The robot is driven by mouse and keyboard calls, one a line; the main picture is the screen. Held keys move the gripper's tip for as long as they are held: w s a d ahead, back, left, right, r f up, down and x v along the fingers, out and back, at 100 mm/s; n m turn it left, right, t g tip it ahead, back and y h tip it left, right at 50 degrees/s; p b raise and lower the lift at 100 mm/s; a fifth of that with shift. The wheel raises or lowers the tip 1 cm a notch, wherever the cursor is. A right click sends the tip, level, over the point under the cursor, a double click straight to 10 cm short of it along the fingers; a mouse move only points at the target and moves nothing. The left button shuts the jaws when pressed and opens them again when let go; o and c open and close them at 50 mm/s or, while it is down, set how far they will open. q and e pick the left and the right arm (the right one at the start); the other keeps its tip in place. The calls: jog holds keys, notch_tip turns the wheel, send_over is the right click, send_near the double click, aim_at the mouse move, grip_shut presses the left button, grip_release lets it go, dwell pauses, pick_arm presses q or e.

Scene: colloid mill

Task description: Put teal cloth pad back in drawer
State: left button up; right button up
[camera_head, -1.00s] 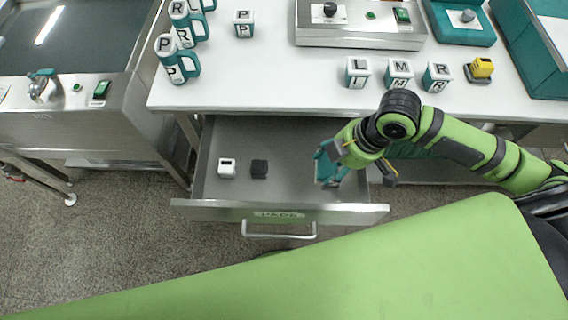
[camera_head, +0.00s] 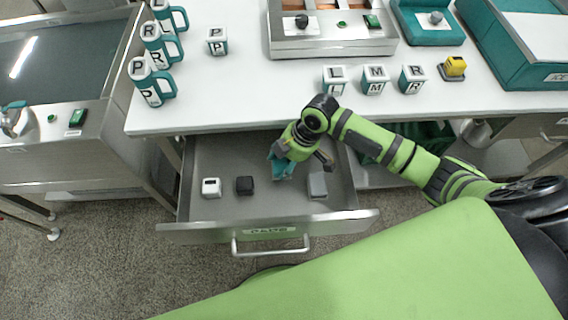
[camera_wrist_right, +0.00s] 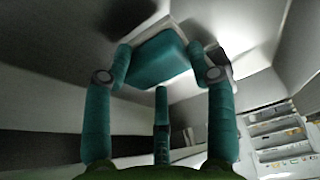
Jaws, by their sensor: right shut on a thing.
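My right gripper (camera_head: 281,167) is inside the open metal drawer (camera_head: 215,158), whose front label appears to read "PADS". In the right wrist view its teal fingers (camera_wrist_right: 160,75) are closed around a teal cloth pad (camera_wrist_right: 157,60) with a pale edge behind it. In the head view, the pad is hard to tell apart from the teal fingers and is largely hidden by the gripper. My left gripper is not in view.
The white tabletop (camera_head: 220,110) overhangs the back of the drawer. The drawer handle (camera_head: 270,247) sticks out in front. Drawer floor is bare around the pads.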

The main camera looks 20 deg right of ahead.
jog(key=shift+f, duration=1.1)
jog(key=shift+f, duration=0.1)
jog(key=o, duration=1)
jog(key=shift+o, duration=0.2)
jog(key=v, duration=1.2)
jog(key=shift+p, duration=0.35)
